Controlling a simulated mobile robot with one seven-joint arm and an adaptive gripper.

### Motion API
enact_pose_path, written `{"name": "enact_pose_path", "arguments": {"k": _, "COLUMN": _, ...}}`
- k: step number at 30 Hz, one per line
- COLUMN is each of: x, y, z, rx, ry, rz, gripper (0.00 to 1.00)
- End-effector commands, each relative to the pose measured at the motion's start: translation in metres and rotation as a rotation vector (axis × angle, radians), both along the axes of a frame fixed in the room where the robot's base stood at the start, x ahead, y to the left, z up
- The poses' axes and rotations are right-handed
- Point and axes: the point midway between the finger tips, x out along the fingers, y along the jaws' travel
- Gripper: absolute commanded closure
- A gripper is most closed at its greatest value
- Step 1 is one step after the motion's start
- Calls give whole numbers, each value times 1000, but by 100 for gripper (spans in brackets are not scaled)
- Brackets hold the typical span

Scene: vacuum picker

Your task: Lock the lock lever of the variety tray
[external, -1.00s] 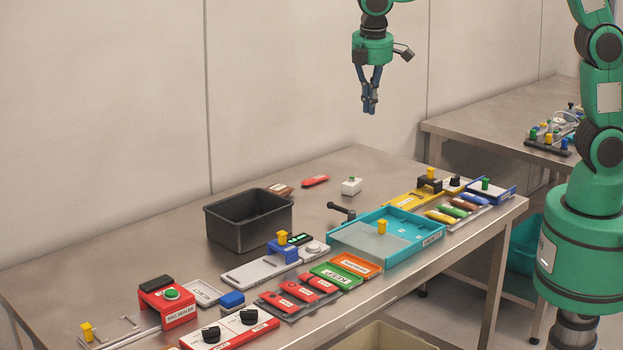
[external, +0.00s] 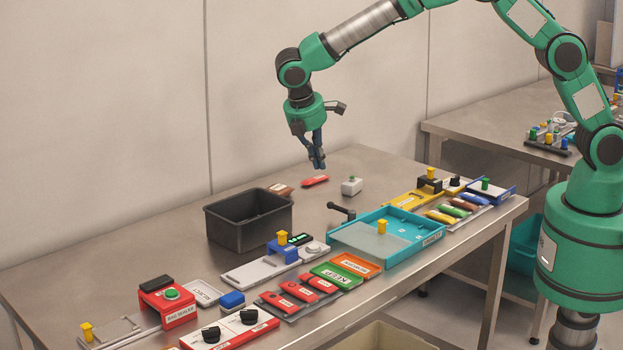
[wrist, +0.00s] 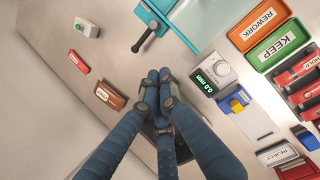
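The teal variety tray (external: 423,243) lies flat on the bench right of centre, with a grey sheet and a yellow knob over part of it. Its black lock lever (external: 341,210) sticks out at the tray's back left corner. In the wrist view the tray (wrist: 196,20) is at the top, and the lever (wrist: 146,40) points down and left from a grey mount. My gripper (external: 317,165) hangs above the bench, to the left of the lever and apart from it. In the wrist view its blue fingers (wrist: 157,76) are together with nothing visible between them.
A black bin (external: 250,220) stands left of the tray, partly hidden behind my fingers in the wrist view. A grey gauge with a green display (external: 298,240) sits in front. A white block with a green button (external: 351,186) and a red piece (external: 315,180) lie behind the lever.

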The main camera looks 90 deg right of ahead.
Motion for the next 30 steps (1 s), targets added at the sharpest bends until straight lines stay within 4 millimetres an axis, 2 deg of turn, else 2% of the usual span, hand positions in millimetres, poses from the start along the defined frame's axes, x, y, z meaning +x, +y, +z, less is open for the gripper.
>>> {"name": "enact_pose_path", "arguments": {"k": 1, "x": 4, "y": -2, "z": -12, "rx": -2, "ry": 18, "rz": 9, "gripper": 100}}
{"name": "enact_pose_path", "arguments": {"k": 6, "x": 17, "y": -10, "z": -48, "rx": -8, "ry": 67, "rz": 40, "gripper": 100}}
{"name": "enact_pose_path", "arguments": {"k": 12, "x": 26, "y": -17, "z": -76, "rx": -13, "ry": 104, "rz": 67, "gripper": 100}}
{"name": "enact_pose_path", "arguments": {"k": 19, "x": 30, "y": -20, "z": -90, "rx": -15, "ry": 124, "rz": 79, "gripper": 100}}
{"name": "enact_pose_path", "arguments": {"k": 30, "x": 30, "y": -20, "z": -92, "rx": -16, "ry": 127, "rz": 82, "gripper": 100}}
